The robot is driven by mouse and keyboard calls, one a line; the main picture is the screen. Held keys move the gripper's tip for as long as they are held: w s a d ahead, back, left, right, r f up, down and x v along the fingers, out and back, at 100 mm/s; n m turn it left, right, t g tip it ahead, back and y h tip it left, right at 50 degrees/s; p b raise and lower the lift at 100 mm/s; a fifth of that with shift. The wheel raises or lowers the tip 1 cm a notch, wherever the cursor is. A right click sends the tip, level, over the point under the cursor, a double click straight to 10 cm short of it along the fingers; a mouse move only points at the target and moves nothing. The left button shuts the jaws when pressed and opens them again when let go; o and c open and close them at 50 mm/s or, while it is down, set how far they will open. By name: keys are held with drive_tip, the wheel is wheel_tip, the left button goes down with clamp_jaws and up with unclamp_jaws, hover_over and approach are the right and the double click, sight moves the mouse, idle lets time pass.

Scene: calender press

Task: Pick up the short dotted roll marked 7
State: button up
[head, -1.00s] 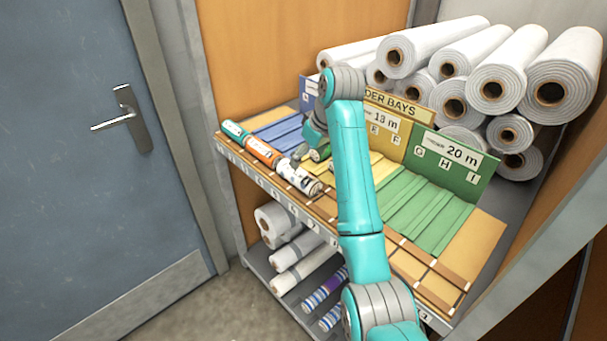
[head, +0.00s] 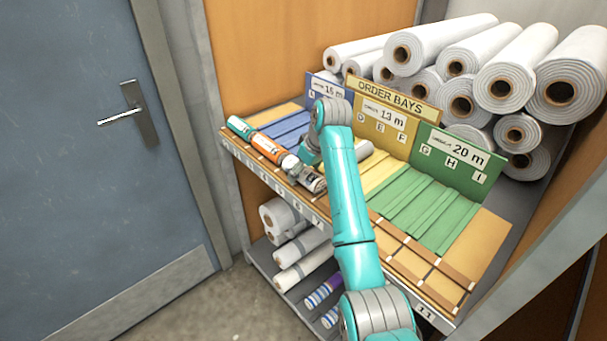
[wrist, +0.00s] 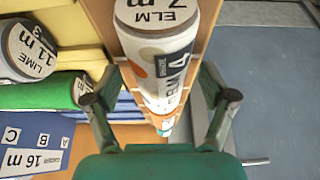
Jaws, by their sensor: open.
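The short dotted roll (wrist: 165,55) is white with orange and grey dots, and its near end reads ELM and 7 m. In the wrist view it lies lengthwise in the upper middle, between my spread fingers. My gripper (wrist: 158,103) is open, with one finger on each side of the roll and gaps showing. In the head view my gripper (head: 308,174) is down over the near end of the front row and covers much of the roll. I cannot tell whether a finger touches it.
An orange-and-white roll (head: 268,147) and a teal-ended roll (head: 240,127) lie farther along the front row. A roll end marked LIME 11 m (wrist: 32,50) and a green roll (wrist: 45,92) lie beside it. The green bay (head: 430,205) is empty.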

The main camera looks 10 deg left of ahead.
drive_tip(key=c, duration=1.3)
